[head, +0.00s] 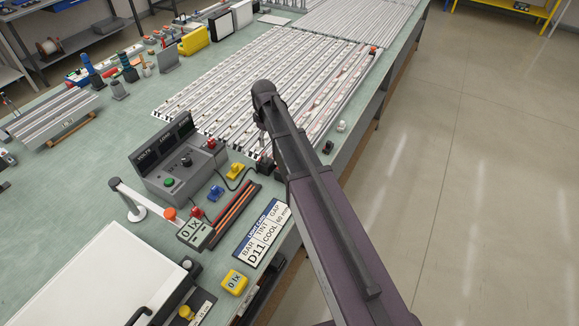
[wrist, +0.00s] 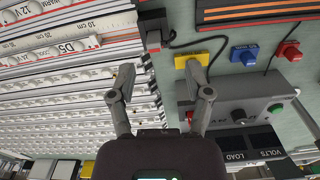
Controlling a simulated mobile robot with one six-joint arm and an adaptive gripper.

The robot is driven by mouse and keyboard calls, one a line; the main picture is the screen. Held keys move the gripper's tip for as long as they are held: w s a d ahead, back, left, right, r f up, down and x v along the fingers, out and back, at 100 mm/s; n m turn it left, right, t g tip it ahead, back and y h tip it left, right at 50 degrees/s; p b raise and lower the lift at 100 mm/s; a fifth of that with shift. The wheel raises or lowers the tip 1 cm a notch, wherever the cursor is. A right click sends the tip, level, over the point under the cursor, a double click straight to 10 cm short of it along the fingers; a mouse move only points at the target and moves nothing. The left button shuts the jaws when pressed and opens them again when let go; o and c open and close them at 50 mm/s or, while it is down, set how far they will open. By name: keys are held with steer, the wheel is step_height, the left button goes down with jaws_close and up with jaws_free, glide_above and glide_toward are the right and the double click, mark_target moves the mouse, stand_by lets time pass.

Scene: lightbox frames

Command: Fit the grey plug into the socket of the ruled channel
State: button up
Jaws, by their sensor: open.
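A dark grey plug (wrist: 152,22) with a reddish lower part lies at the top of the wrist view, beside the channel ends, with a black cable next to it. Several ruled channels (wrist: 86,27) with centimetre marks and white labels such as D5 lie to its left; I cannot make out which socket belongs to which. My gripper (wrist: 160,76) is open and empty, its two fingers apart below the plug in the picture. In the head view the gripper is mostly hidden by my arm, over the near end of the channel rows (head: 200,110).
Yellow (wrist: 195,58), blue (wrist: 245,53) and red (wrist: 290,51) plugs lie in a row beside a grey supply box (wrist: 228,114). A card (head: 262,232), rods (head: 235,213) and a white panel (head: 95,285) crowd the near table.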

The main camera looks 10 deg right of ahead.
steer(key=s+d+m, duration=0.3)
steer(key=s+m, duration=0.1)
steer(key=s, duration=0.6)
steer(key=s+d+m, duration=0.3)
steer(key=s+m, duration=0.1)
steer(key=s, duration=0.7)
steer(key=shift+s, duration=0.15)
step_height(320, 180, down, 2)
steer(key=shift+a+f+b, duration=0.1)
steer(key=shift+f+b, duration=0.1)
steer(key=shift+b, duration=1)
